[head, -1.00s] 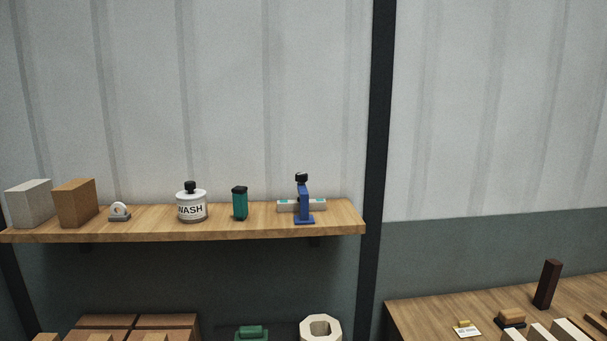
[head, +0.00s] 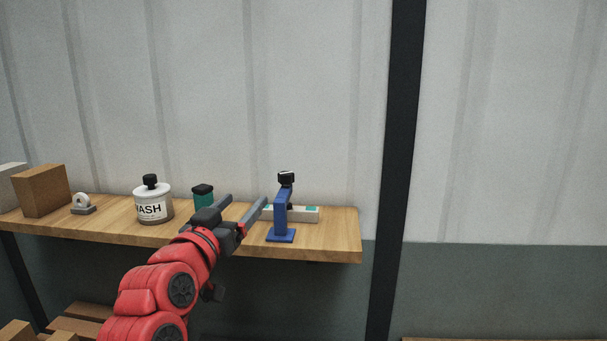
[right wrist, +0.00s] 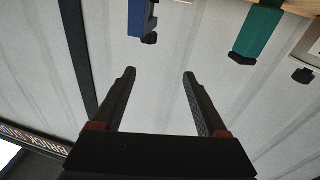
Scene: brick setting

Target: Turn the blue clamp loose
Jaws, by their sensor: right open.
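The blue clamp (head: 281,216) stands upright on the wooden shelf near its right end, with a black knob (head: 286,177) on top. Its blue body (right wrist: 137,18) and black knob (right wrist: 150,38) also show at the top of the right wrist view, beyond the fingertips. My right gripper (head: 247,199) is open and empty, at the shelf's front just left of the clamp and apart from it. Its two fingers (right wrist: 159,75) are spread in the right wrist view. My left gripper is in neither view.
A pale bar with teal patches (head: 308,214) lies behind the clamp. A green container (head: 203,192) stands left of the clamp, partly behind my gripper. A white WASH bottle (head: 152,203) stands farther left. The shelf (head: 342,240) is clear at its right end.

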